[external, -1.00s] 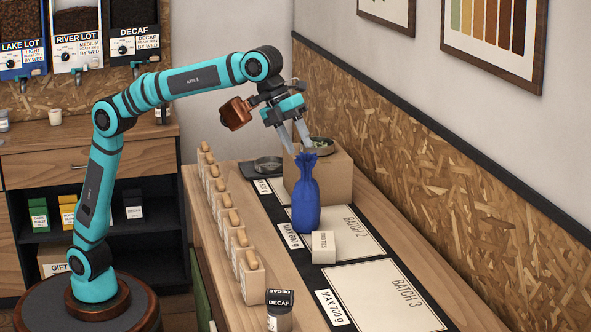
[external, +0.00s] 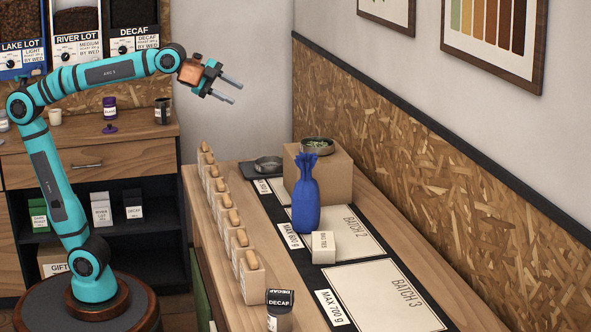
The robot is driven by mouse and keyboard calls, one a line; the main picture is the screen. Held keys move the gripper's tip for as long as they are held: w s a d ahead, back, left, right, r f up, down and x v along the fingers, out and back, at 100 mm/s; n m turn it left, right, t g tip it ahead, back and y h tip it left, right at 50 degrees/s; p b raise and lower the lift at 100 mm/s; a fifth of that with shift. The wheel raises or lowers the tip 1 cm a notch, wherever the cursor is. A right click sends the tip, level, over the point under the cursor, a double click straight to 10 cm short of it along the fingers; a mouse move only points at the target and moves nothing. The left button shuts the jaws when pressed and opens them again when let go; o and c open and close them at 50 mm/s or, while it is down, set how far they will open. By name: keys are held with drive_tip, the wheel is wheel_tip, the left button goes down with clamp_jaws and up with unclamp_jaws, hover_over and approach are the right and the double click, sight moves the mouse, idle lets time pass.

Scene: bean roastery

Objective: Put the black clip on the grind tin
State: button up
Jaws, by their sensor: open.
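My gripper (external: 237,93) is open and empty, raised in the air left of the wall corner, with its fingers pointing right. I cannot make out a black clip in this view. No tin is readable as the grind tin. A round dish (external: 317,145) with small green contents sits on a cardboard box (external: 325,178).
A tied blue bag (external: 306,200) stands upright on the bench mat beside a small white box (external: 323,247). Several paper bags with wooden tops (external: 252,280) line the bench's left edge. A shallow dark dish (external: 268,164) lies behind. The BATCH 3 panel (external: 385,300) is clear.

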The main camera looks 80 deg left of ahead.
drive_tip(key=s+a+f+n+t+y, duration=0.2)
drive_tip(key=s+a+f+n+t, duration=0.1)
drive_tip(key=s+a+f+n, duration=0.3)
drive_tip(key=s+a+f+n+t+y, duration=0.2)
drive_tip(key=s+a+f+n, duration=0.4)
drive_tip(key=s+a, duration=0.5)
drive_tip(key=s+t, duration=0.1)
drive_tip(key=s, duration=0.2)
drive_tip(key=shift+a+f+n, duration=0.15)
drive_tip(key=shift+f+n, duration=0.05)
drive_tip(key=shift+n, duration=0.1)
drive_tip(key=shift+s, duration=0.1)
